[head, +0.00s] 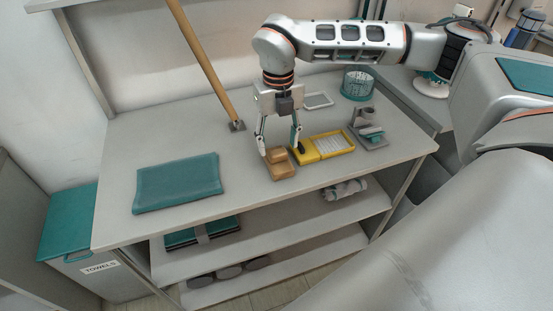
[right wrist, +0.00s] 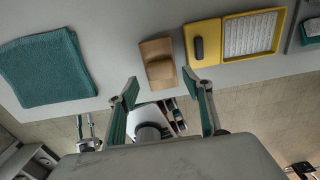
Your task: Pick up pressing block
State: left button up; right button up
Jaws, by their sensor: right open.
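The pressing block appears to be the light brown wooden block (head: 284,171) with a raised part, lying near the front of the grey table. It also shows in the right wrist view (right wrist: 157,62). My right gripper (head: 280,149) points down over it with fingers spread, one on each side of the block in the picture. In the right wrist view its fingertips (right wrist: 160,82) are apart, with nothing between them, and the block lies just beyond. I cannot tell if a finger touches it.
A yellow case (head: 333,146) with a dark handle lies close right of the block. A grey stand (head: 372,142), teal container (head: 357,85) and small framed plate (head: 318,100) are farther right and back. A folded teal towel (head: 178,183) lies left. A wooden pole (head: 204,62) leans behind.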

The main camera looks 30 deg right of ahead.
aim_at(278, 151)
jog(key=shift+w+f, duration=0.1)
jog(key=shift+f, duration=3.1)
jog(key=shift+d, duration=0.1)
jog(key=c, duration=1.3)
